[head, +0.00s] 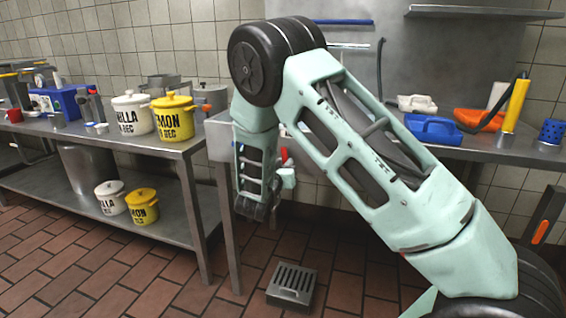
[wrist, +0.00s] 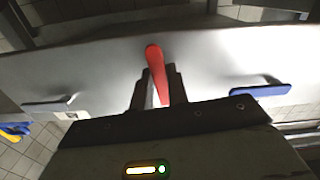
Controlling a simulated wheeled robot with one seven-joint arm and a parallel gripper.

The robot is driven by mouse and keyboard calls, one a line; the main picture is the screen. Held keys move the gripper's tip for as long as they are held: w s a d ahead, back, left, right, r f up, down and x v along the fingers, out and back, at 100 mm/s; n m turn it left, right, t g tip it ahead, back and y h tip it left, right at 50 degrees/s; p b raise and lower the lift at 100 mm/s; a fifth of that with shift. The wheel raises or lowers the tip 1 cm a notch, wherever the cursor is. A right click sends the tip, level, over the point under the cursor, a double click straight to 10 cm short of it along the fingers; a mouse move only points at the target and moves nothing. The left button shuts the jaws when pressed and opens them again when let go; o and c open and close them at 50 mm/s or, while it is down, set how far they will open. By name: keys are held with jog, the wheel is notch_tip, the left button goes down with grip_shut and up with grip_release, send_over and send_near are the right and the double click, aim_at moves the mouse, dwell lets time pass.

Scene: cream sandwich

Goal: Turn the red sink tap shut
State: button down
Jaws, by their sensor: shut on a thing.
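The red sink tap handle (wrist: 155,62) stands up in the middle of the wrist view, against a grey steel panel. My gripper (wrist: 156,90) is shut on it, with one dark finger on each side and the handle's rounded top showing beyond the fingertips. In the head view my arm hides most of the sink front. Only a small bit of red (head: 284,155) shows beside my wrist, near the pale part of my gripper (head: 286,178).
In the head view a steel table (head: 170,146) with yellow and white pots stands left. A floor drain (head: 292,284) lies below.

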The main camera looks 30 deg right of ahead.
aim_at(298, 150)
jog(key=n+p, duration=0.2)
jog(key=p, duration=0.1)
jog(key=s+r+n+p, duration=0.1)
jog(key=n+p, duration=0.2)
jog(key=d+n+p, duration=0.1)
jog(key=n+p, duration=0.2)
jog(key=shift+s+d+r, duration=0.1)
jog(key=shift+s+r, duration=0.2)
jog(key=shift+s, duration=0.05)
jog(key=n+p, duration=0.2)
jog(key=n, duration=0.1)
jog(key=r+n+p, duration=0.1)
jog(key=shift+s+d+p, duration=0.25)
jog(key=shift+s+p, duration=0.05)
jog(key=shift+p, duration=0.1)
jog(key=n+p, duration=0.1)
jog(key=n, duration=0.1)
jog(key=r+n+p, duration=0.1)
jog(key=n, duration=0.1)
jog(key=shift+s+p, duration=0.1)
jog(key=shift+p, duration=0.2)
jog(key=shift+n, duration=0.4)
jog(key=c, duration=1.4)
grip_release()
jog(key=shift+o, duration=0.2)
